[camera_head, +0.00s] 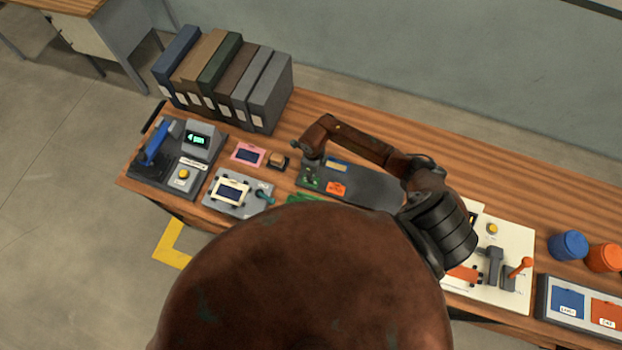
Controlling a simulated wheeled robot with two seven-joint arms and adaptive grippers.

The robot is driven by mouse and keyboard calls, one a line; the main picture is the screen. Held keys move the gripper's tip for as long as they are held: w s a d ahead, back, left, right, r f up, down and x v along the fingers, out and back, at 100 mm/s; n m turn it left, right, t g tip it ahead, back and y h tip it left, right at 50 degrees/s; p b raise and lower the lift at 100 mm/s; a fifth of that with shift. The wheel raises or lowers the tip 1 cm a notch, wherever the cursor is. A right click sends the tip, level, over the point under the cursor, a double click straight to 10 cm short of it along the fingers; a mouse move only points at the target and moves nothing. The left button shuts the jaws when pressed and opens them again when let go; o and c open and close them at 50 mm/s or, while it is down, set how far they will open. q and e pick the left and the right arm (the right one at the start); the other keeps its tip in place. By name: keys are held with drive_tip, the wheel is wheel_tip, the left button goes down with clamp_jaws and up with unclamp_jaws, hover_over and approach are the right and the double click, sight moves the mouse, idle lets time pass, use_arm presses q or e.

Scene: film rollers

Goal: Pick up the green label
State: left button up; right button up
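A dark tray (367,188) lies on the bench near the middle, with small coloured pieces on it. A small green piece, which looks like the green label (312,181), is at its left end and is partly covered. My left gripper is not in view.
Binders (222,78) stand at the back left. A device with a blue lever (157,143) is at the left end, and a white board with an orange lever (519,267) is at the right. Blue (568,246) and orange (604,257) cylinders stand far right. My arm hides the front middle.

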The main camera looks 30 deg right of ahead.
drive_tip(key=shift+c, duration=0.4)
clamp_jaws()
drive_tip(key=shift+r, duration=0.1)
